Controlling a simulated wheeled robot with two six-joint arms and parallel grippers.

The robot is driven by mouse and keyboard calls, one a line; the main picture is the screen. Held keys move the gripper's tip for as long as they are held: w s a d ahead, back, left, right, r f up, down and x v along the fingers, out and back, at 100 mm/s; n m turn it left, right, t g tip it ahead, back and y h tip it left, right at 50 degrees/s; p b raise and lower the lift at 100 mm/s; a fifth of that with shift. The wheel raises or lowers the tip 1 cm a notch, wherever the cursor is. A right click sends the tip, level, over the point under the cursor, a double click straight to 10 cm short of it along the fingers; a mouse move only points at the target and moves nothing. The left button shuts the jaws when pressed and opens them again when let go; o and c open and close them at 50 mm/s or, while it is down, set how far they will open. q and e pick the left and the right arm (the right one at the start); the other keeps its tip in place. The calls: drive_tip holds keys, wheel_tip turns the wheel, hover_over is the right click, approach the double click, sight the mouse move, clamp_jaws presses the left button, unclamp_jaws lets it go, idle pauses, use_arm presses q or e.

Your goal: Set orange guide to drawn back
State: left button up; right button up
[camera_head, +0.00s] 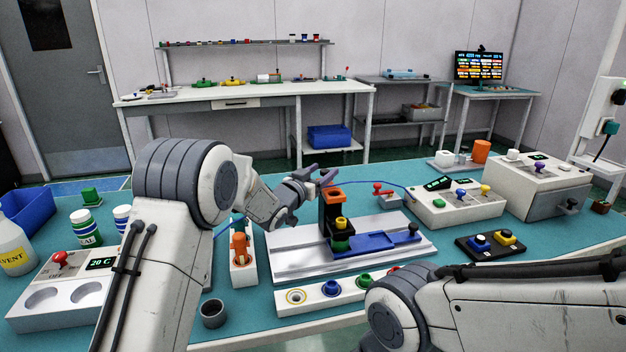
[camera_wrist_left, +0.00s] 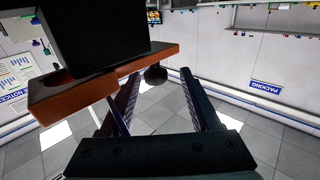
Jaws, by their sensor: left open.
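The orange guide (camera_head: 333,195) sits at the top of a dark upright post on a silver plate (camera_head: 290,262) in the middle of the bench. In the left wrist view the orange guide (camera_wrist_left: 75,95) shows large and close at the left, with a black block above it. A dark round knob (camera_wrist_left: 155,76) shows by its right end, between my finger lines. My left gripper (camera_head: 318,174) is open beside the top of the post; its fingers (camera_wrist_left: 162,85) also show in the wrist view. Contact cannot be told. My right gripper is out of view.
A blue slide (camera_head: 375,243) lies on the plate right of the post. A white strip with coloured knobs (camera_head: 330,290) is in front. An orange-topped holder (camera_head: 239,248) stands left, and a control box (camera_head: 455,205) stands right. A thin blue cable runs behind the post.

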use_arm(q)
drive_tip(key=v, duration=0.9)
drive_tip(key=shift+b, duration=0.3)
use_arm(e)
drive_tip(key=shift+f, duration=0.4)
